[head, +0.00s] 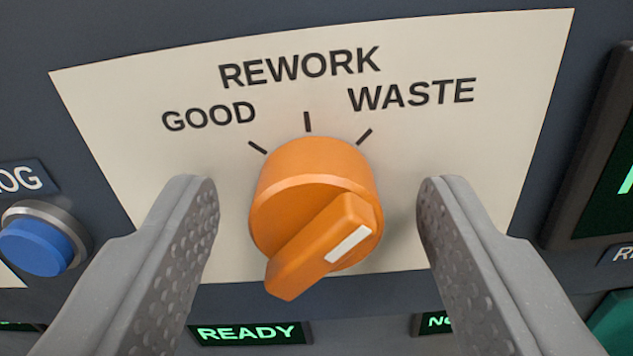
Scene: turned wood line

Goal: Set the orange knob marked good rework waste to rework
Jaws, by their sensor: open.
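The orange knob (310,190) sits on a cream label plate (110,110) in the head view. The plate reads GOOD at the left, REWORK at the top and WASTE at the right, each with a black tick. The knob's raised grip bar runs from lower left to upper right. The white line on its upper right end points up and right, toward the WASTE side. My gripper (318,190) is open, with one finger on each side of the knob. Gaps show between both fingers and the knob, so neither appears to touch it.
A blue push button (38,245) is at the left, under a label ending in "OG". A green-lit READY display (248,333) is below the plate, with another partly hidden by my right finger. A dark screen (600,160) stands at the right edge.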

